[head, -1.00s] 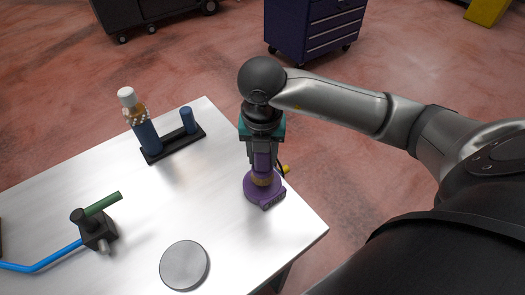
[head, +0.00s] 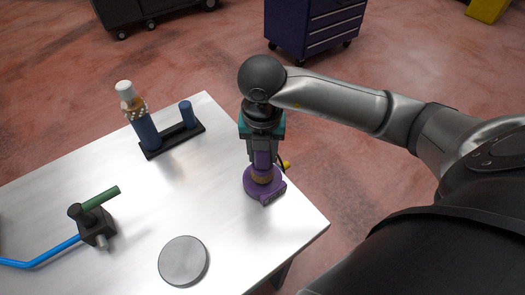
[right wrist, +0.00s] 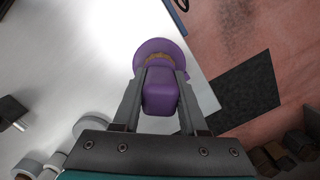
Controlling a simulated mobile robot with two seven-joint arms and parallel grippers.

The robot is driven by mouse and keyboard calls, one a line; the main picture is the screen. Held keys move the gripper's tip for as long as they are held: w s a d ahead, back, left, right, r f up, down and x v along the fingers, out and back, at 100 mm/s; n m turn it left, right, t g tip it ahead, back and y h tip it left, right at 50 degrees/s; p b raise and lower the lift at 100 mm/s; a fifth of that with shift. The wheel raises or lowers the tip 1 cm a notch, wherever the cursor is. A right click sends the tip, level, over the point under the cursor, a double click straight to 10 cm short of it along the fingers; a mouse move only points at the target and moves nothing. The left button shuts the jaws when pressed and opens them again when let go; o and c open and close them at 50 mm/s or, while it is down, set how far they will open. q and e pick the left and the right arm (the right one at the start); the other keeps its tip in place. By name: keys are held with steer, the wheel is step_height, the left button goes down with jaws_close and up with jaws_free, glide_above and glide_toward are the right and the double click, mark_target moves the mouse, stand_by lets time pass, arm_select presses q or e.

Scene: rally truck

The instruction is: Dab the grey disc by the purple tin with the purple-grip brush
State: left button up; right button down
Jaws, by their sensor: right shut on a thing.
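My right gripper (head: 262,150) points down over the purple tin (head: 276,191) near the table's right edge. It is shut on the purple grip of the brush (head: 263,161), which stands about upright with its lower end at the tin. In the right wrist view the purple grip (right wrist: 160,92) sits between the two fingers, with the purple tin (right wrist: 168,46) behind it. The brush's tip is hidden in the tin. The grey disc (head: 183,261) lies flat on the table, left and nearer than the tin. My left gripper is not in view.
On the white table (head: 215,215) a black rack (head: 180,142) holds a blue bottle (head: 147,132) and a blue cylinder (head: 187,115). A black block with a green handle (head: 103,197) and a blue rod (head: 50,255) stand left. The table between tin and disc is clear.

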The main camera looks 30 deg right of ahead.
steer(key=shift+f+b, duration=0.55)
steer(key=shift+f, duration=0.05)
stand_by(1.3)
steer(key=shift+r+p, duration=2.8)
steer(key=shift+r, duration=0.8)
